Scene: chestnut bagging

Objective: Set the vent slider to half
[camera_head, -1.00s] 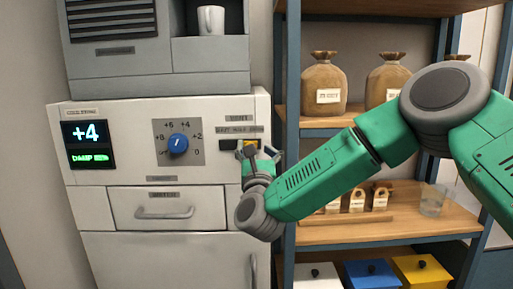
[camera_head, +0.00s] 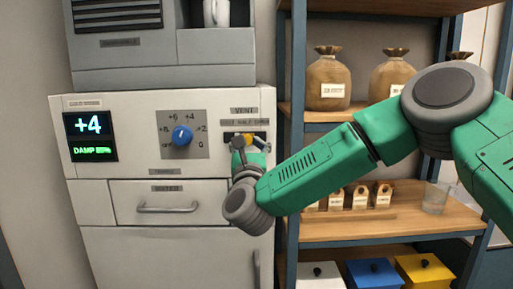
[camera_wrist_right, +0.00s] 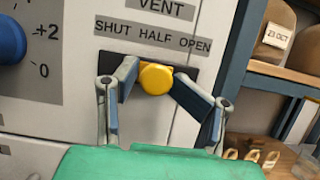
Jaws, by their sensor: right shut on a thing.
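The vent slider's yellow knob (camera_wrist_right: 157,78) sits in a dark slot on the white machine panel, below the word HALF on the label strip (camera_wrist_right: 153,38) in the right wrist view. The same knob (camera_head: 248,138) is small in the head view. My right gripper (camera_wrist_right: 154,80) has one finger on each side of the knob and is shut on it. In the head view the right gripper (camera_head: 250,142) partly covers the slot. My left gripper is not in view.
A blue dial (camera_head: 182,136) and a display reading +4 (camera_head: 90,136) are left of the slider. A shelf with sacks (camera_head: 328,80), small tagged items and a glass (camera_head: 435,198) stands close on the right. A drawer handle (camera_head: 167,208) juts out below.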

